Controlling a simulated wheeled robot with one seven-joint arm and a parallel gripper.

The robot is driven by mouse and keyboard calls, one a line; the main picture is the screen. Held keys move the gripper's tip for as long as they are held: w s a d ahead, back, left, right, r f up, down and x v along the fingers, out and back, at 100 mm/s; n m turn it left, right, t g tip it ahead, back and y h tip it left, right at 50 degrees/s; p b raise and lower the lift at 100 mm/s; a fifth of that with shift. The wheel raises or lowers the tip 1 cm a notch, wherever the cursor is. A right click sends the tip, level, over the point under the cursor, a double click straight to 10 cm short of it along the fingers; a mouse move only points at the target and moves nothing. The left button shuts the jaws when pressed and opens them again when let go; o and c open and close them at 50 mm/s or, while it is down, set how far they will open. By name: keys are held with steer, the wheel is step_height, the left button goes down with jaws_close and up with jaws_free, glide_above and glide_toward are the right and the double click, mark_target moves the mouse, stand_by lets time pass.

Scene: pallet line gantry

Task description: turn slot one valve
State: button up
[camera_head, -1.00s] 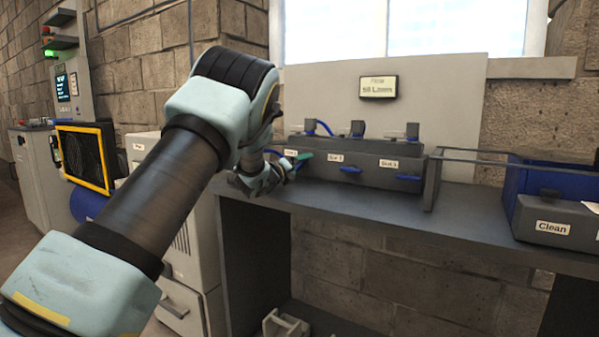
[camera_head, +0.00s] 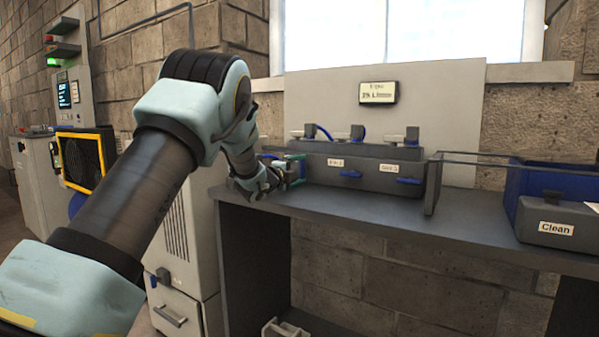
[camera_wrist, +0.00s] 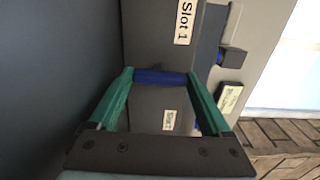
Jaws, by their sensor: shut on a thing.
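The slot one valve has a blue handle (camera_wrist: 160,77), which lies between my fingertips in the wrist view. My gripper (camera_wrist: 160,75), with green fingers, is shut on this handle. A "Slot 1" label (camera_wrist: 184,22) is on the grey housing just above it in that view. In the head view my gripper (camera_head: 294,169) is at the left end of the grey valve block (camera_head: 360,183). The handle and its label are mostly hidden there by my gripper and wrist.
Two more blue handles, slot two (camera_head: 350,174) and slot three (camera_head: 409,181), sit to the right on the block. A box labelled "Clean" (camera_head: 555,222) stands at the right of the bench (camera_head: 470,223).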

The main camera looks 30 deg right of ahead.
steer(key=shift+a, duration=0.1)
stand_by(0.5)
steer(key=o, duration=1.2)
steer(key=shift+c, duration=0.2)
